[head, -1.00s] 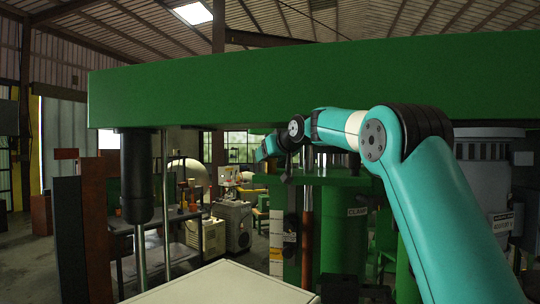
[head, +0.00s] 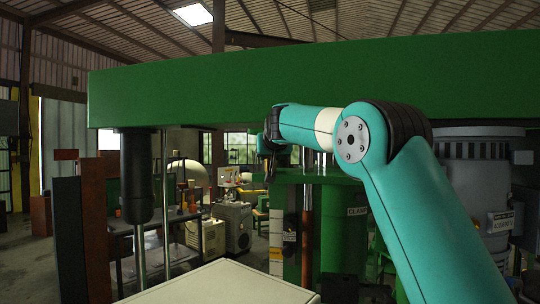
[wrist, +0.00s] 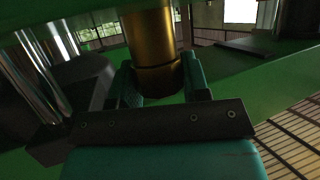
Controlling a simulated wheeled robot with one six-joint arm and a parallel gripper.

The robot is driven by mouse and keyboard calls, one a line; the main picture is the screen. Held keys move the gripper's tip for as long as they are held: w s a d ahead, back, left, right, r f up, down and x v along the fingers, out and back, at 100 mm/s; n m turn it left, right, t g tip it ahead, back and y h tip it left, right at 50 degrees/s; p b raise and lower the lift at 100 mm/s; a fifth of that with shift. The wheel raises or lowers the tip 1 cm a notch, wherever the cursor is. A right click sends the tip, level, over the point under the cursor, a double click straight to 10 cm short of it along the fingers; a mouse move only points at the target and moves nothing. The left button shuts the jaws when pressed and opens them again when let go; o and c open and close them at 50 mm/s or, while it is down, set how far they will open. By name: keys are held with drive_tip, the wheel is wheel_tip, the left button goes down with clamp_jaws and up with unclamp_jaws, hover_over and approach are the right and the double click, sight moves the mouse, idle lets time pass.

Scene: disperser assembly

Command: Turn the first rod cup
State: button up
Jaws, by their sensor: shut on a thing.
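A brass-coloured cylinder, which looks like the rod cup (wrist: 152,38), stands between the two teal fingers of my gripper (wrist: 158,78) in the wrist view. A darker ring (wrist: 158,76) shows at its lower part. My gripper is shut on it, one finger on each side. In the head view my gripper (head: 268,152) is small, under the green beam (head: 300,85), and the cup cannot be made out there.
Shiny rods (wrist: 48,65) and a dark block stand left of the gripper in the wrist view. The green beam spans above the arm in the head view. A black cylinder (head: 136,175) hangs at the left, and a pale cabinet top (head: 225,285) lies in front.

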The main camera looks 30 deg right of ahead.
drive_tip(key=shift+a+r+m+g+h+p, duration=0.15)
drive_tip(key=shift+r+m+g+h+p, duration=0.1)
drive_tip(key=shift+m+g+h+p, duration=0.6)
drive_tip(key=m+g+h+p, duration=0.1)
drive_tip(key=m+h+p, duration=0.1)
drive_tip(key=m+p, duration=0.1)
drive_tip(key=shift+r+g+h+p, duration=0.15)
drive_tip(key=shift+g+h+p, duration=0.1)
drive_tip(key=shift+p, duration=0.6)
drive_tip(key=shift+f+m+g+h+p, duration=0.2)
drive_tip(key=shift+m+g+h+p, duration=0.3)
drive_tip(key=shift+m+g, duration=0.1)
drive_tip(key=shift+f+m+g+h+p, duration=0.15)
drive_tip(key=shift+m+g+h+p, duration=0.25)
drive_tip(key=shift+m+g+p, duration=0.15)
drive_tip(key=shift+s+d+m+g+h+p, duration=0.1)
drive_tip(key=shift+d+m+g+h+p, duration=0.2)
drive_tip(key=shift+m+g+h, duration=0.15)
drive_tip(key=o, duration=0.9)
drive_tip(key=shift+a, duration=0.15)
